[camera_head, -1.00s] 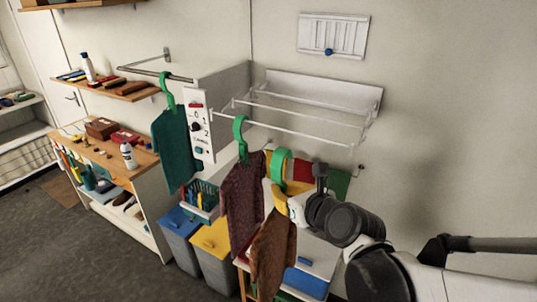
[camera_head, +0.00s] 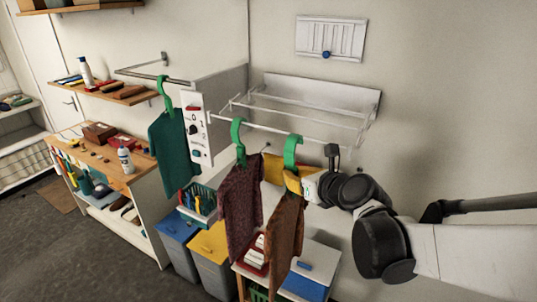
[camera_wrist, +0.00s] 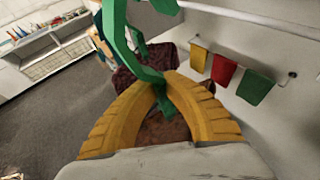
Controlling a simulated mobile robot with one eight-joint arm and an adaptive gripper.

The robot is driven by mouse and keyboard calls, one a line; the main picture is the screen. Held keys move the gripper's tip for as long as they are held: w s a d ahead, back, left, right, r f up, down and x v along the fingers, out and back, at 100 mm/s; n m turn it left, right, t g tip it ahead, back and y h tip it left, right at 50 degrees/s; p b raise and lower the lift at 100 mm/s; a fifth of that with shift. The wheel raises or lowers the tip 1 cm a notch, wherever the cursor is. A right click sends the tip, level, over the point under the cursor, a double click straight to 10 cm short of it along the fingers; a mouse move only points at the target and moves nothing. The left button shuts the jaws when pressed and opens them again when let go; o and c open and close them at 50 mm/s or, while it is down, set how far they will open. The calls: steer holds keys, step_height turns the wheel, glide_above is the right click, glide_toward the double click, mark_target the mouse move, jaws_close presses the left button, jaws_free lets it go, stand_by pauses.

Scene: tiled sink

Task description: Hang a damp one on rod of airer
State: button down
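The white airer (camera_head: 318,82) is fixed to the wall, and its front rod (camera_head: 265,126) runs toward the right. My gripper (camera_head: 293,183) has yellow fingers shut on the green hanger (camera_head: 291,152) of a brown garment (camera_head: 284,225). In the wrist view the fingers (camera_wrist: 160,100) close around the hanger's neck (camera_wrist: 183,97). The hook top is level with the front rod; I cannot tell whether it is over it. A maroon garment (camera_head: 240,205) on a green hanger (camera_head: 238,138) hangs from the front rod, just left.
A teal garment (camera_head: 172,150) hangs on a dark rod (camera_head: 150,72) further left, beside a control panel (camera_head: 196,128). Blue and yellow bins (camera_head: 213,245) and a low table stand below. Yellow, red and green cloths (camera_wrist: 226,76) hang on a wall rail.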

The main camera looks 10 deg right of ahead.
steer(key=shift+w+d+b, duration=0.15)
steer(key=shift+w+d, duration=0.65)
steer(key=shift+w, duration=0.3)
steer(key=shift+w+d+b, duration=0.1)
steer(key=shift+w+d, duration=0.75)
steer(key=shift+w, duration=0.25)
steer(key=shift+w+d+b, duration=0.15)
steer(key=shift+w+d, duration=0.65)
steer(key=shift+w, duration=0.3)
steer(key=shift+w+d+f+b, duration=0.1)
steer(key=shift+w+f+b, duration=0.05)
steer(key=shift+f+b, duration=1.2)
steer(key=shift+f, duration=0.2)
steer(key=c, duration=1.5)
jaws_free()
steer(key=shift+c, duration=0.2)
